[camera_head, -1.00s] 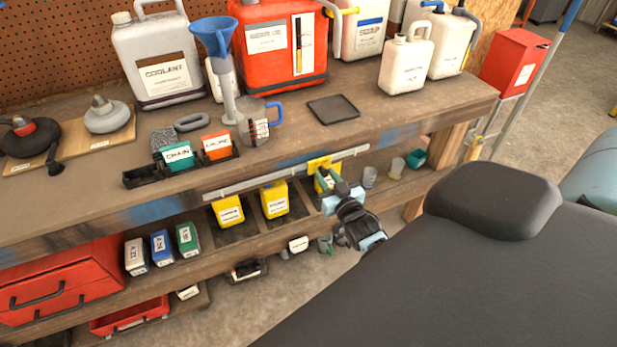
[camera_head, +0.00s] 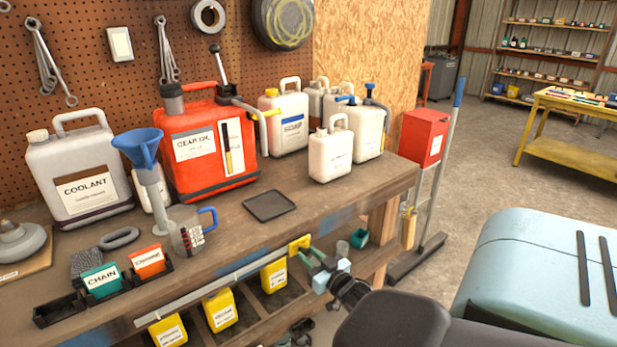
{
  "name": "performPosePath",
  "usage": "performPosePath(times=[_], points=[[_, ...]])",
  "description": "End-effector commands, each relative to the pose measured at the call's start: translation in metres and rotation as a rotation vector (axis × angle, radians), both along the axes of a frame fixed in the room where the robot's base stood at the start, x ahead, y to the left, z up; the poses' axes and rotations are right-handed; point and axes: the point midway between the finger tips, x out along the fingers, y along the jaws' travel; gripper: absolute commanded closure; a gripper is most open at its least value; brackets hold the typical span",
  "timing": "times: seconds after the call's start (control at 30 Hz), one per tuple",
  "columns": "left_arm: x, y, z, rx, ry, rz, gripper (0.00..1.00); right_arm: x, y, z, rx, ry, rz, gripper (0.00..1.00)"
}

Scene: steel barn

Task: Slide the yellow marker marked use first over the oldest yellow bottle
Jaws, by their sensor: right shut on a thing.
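The yellow marker (camera_head: 299,243) sits near the right end of the grey rail (camera_head: 215,284) along the bench's front edge; its lettering is not readable. My right gripper (camera_head: 318,262) is shut on the marker, its green fingers at the marker's lower right. Three yellow bottles stand below the rail in a row: a left bottle (camera_head: 168,332), cut by the frame's lower edge, a middle bottle (camera_head: 221,311) and a right bottle (camera_head: 274,276). The marker is right of the right bottle. The bottle labels are too small to read dates. My left gripper is not in view.
On the bench stand a coolant jug (camera_head: 82,170), a red gear oil can (camera_head: 205,145), a blue funnel (camera_head: 139,148), a measuring jug (camera_head: 187,232), a black tray (camera_head: 270,205) and white jugs (camera_head: 331,152). A broom (camera_head: 433,170) stands beyond the bench's right end.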

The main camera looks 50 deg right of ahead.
Motion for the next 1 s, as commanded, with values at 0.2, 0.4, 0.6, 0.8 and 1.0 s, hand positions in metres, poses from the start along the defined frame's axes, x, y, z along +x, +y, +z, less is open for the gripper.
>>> performPosePath(times=[0.2, 0.4, 0.6, 0.8, 1.0], points=[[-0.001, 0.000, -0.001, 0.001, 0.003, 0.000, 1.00, 0.000, -0.004, 0.002, -0.003, -0.001, -0.007, 0.53], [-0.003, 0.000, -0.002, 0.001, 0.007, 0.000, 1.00, 0.000, -0.003, 0.001, -0.002, -0.001, -0.005, 0.53], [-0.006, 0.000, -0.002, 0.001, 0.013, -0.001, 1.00, -0.008, 0.000, 0.000, -0.001, 0.000, -0.005, 0.53], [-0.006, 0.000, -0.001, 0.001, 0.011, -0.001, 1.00, -0.035, 0.006, 0.000, -0.001, 0.002, -0.005, 0.53], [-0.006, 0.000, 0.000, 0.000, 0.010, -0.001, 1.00, -0.062, 0.012, 0.000, -0.001, 0.001, -0.005, 0.53]])
